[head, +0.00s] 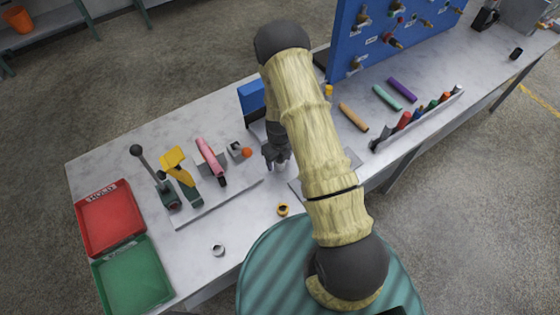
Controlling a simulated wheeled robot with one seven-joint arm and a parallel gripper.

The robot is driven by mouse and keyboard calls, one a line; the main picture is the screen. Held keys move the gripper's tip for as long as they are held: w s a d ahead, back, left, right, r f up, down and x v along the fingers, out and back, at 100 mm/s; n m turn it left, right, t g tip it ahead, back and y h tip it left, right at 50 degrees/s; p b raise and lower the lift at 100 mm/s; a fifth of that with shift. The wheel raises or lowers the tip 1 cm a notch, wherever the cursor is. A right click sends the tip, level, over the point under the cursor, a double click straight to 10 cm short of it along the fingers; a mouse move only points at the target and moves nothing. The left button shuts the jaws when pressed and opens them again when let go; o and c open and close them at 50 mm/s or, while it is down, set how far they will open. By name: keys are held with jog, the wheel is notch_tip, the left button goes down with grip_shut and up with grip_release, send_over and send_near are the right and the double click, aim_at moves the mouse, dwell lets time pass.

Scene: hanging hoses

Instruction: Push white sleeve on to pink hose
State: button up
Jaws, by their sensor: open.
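My gripper (276,158) is a dark gripper pointing down over the middle of the bench, just right of a small orange knob. Its jaws are open. A small pale patch shows beside its fingertips, and I cannot tell what it is. A small whitish ring (218,249), perhaps the white sleeve, lies apart on the front of the bench, to the left of my gripper. A pink, roughly cylindrical piece (208,153) with a dark end stands in the tool row left of my gripper. I cannot tell whether it is the pink hose. My arm hides part of the bench.
Red (110,217) and green (133,277) trays lie at the left. A lever tool (156,174) and yellow tool (181,175) stand beside the pink piece. A yellow-and-black ring (282,209) lies near the front edge. A blue board (352,38) with fittings rises behind; loose coloured tubes lie right.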

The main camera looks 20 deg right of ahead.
jog(key=shift+f, duration=0.85)
jog(key=c, duration=1.1)
